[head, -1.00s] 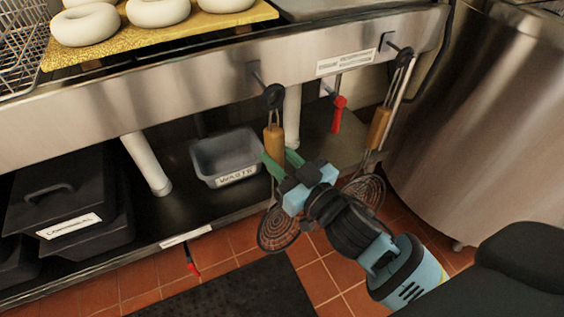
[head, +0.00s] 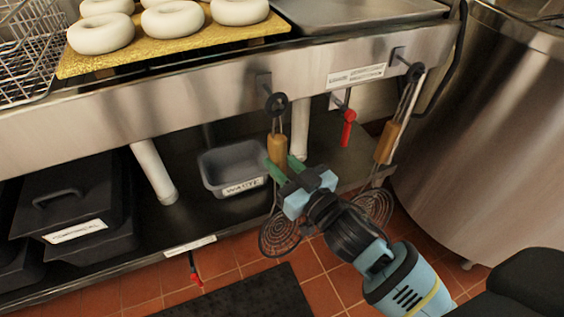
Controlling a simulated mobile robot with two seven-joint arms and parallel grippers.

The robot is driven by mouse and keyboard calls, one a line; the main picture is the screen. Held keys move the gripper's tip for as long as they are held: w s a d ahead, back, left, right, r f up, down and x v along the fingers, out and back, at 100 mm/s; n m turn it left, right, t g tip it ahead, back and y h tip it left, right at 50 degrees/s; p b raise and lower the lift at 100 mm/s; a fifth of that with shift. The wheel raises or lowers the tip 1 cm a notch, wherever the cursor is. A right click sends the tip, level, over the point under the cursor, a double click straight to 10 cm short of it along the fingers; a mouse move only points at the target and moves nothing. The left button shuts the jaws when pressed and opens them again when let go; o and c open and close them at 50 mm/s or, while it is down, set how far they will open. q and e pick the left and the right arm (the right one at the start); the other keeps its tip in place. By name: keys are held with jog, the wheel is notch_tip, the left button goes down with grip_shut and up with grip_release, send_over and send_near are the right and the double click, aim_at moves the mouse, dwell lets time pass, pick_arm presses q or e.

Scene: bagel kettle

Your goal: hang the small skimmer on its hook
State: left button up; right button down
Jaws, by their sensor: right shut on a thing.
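The small skimmer, with a wooden handle (head: 277,147) and a spiral wire head (head: 281,235), hangs upright below the table's front edge. My right gripper (head: 284,166) is shut on it at the lower end of the handle. The skimmer's black top ring (head: 276,104) is at the tip of the left hook (head: 264,84); I cannot tell whether the ring is around the peg or just in front of it. My fingers and wrist hide part of the skimmer's shaft. My left gripper is not in view.
Another skimmer (head: 387,143) hangs from the right hook (head: 398,56), its head behind my right arm. A red-handled tool (head: 348,128) hangs between. A grey waste bin (head: 232,167) stands on the lower shelf. A large steel kettle (head: 480,130) stands right.

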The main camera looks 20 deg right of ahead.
jog(key=shift+r, duration=0.1)
jog(key=c, duration=1.1)
grip_release()
jog(key=shift+o, duration=0.2)
jog(key=p+v, duration=0.1)
jog(key=v, duration=0.6)
jog(key=shift+s, duration=0.4)
jog(key=shift+d, duration=0.1)
